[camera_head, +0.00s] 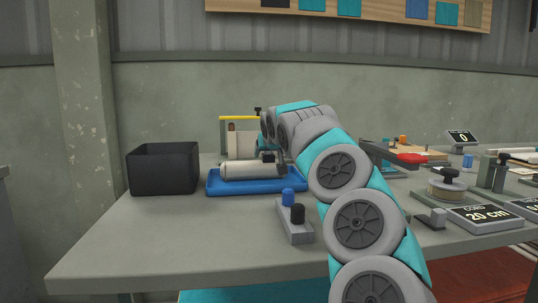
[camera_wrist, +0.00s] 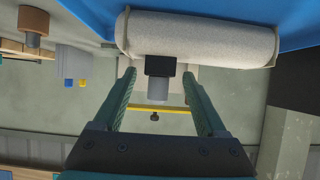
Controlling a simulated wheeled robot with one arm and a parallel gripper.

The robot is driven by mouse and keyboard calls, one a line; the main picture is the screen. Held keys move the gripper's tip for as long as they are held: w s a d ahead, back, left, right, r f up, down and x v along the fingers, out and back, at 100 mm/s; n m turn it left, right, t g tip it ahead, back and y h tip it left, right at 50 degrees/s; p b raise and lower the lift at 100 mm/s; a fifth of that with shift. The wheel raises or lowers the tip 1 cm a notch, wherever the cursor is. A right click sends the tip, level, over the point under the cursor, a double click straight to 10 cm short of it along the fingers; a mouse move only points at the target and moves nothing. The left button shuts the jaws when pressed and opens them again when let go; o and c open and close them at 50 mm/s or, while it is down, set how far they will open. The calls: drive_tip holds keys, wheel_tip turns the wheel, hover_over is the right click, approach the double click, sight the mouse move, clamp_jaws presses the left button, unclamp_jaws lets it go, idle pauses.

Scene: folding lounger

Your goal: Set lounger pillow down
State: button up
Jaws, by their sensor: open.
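The lounger pillow, a cream cylinder (camera_head: 238,171), lies on its side on the blue tray (camera_head: 228,188). It spans the top of the wrist view (camera_wrist: 215,35), where the tray's blue surface (camera_wrist: 293,18) shows around it. A black block with a grey stub (camera_wrist: 159,88) is at the pillow's side. My gripper (camera_wrist: 160,73) is open. Its two green fingers stand on either side of the black block and stub, with gaps visible on both sides. In the head view my arm hides most of the gripper.
A black open box (camera_head: 163,170) stands left of the tray. A yellow-topped panel (camera_head: 238,119) stands behind it. A grey block with blue and black knobs (camera_head: 295,222) sits in front. A cord spool (camera_head: 446,190) and several fixtures crowd the right. The table's front left is clear.

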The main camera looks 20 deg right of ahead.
drive_tip(key=b+v, duration=0.1)
drive_tip(key=v, duration=1)
drive_tip(key=shift+s, duration=0.25)
